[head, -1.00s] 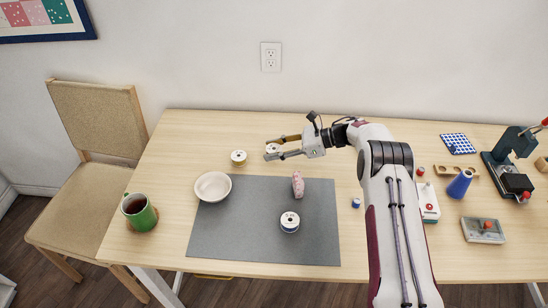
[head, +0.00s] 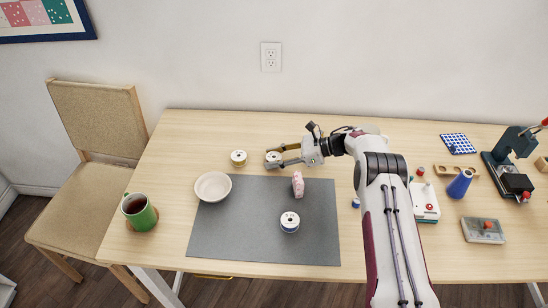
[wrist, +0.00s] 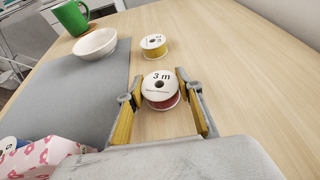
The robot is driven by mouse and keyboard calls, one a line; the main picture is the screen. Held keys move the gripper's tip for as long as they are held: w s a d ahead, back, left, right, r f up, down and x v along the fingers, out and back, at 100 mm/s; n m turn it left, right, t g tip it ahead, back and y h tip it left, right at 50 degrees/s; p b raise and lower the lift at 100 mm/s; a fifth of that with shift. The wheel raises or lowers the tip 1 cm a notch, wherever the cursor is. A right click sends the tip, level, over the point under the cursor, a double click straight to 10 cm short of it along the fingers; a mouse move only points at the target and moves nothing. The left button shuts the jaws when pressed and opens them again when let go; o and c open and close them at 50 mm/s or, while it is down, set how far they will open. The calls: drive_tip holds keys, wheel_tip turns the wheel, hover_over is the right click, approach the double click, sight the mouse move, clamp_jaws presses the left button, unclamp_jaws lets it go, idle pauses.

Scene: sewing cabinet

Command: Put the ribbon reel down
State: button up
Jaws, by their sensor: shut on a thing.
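My gripper (head: 274,157) is shut on a ribbon reel (wrist: 161,86), which has a white top marked "3 m" and red ribbon below. It also shows between the fingertips in the head view (head: 272,157). The reel is upright over bare wood, beyond the grey mat's far edge. It is at or very near the table (head: 190,130); I cannot tell whether it touches. A yellow ribbon reel (head: 238,157) stands to its left, apart from it, and also shows ahead in the wrist view (wrist: 154,46).
A cream bowl (head: 213,187), a pink patterned object (head: 298,184) and a blue-edged reel (head: 290,222) are on the grey mat (head: 240,240). A green mug (head: 140,213) stands at left. A blue cone (head: 460,184) and other items fill the right side. The back strip is clear.

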drive_tip(key=shift+f, duration=0.1)
drive_tip(key=o, duration=1)
drive_tip(key=shift+c, duration=0.2)
drive_tip(key=shift+d+r, duration=0.15)
drive_tip(key=shift+r, duration=0.1)
drive_tip(key=v, duration=1.1)
drive_tip(key=shift+d+r, duration=0.1)
drive_tip(key=shift+d, duration=0.25)
drive_tip(key=shift+w, duration=0.1)
